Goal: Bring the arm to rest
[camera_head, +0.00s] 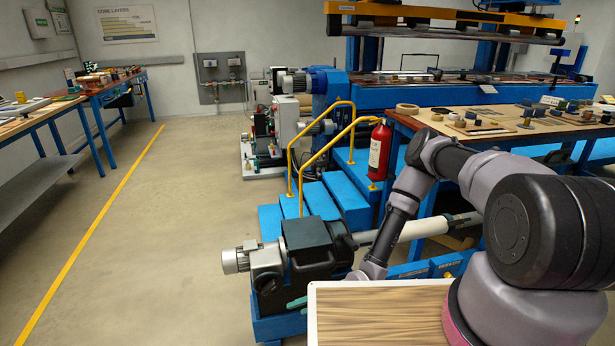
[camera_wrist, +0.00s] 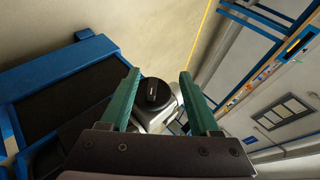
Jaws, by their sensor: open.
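My arm reaches forward from the right in the head view and bends down toward the winder's motor and gearbox unit (camera_head: 300,248). My gripper (camera_head: 296,303) shows there only in part, as a green finger left of the wooden-topped surface. In the wrist view my gripper (camera_wrist: 158,82) has its two green fingers wide apart with nothing held between them. A round black cap on a grey motor (camera_wrist: 155,95) shows beyond and between the fingers. I cannot tell how far it is from them.
A wooden-topped surface (camera_head: 375,315) is close in front. Blue steps (camera_head: 345,200) with a yellow handrail (camera_head: 320,140) and a red cylinder (camera_head: 379,152) stand beyond the motor unit. A workbench (camera_head: 480,125) with parts is at right. The floor (camera_head: 170,230) at left is clear.

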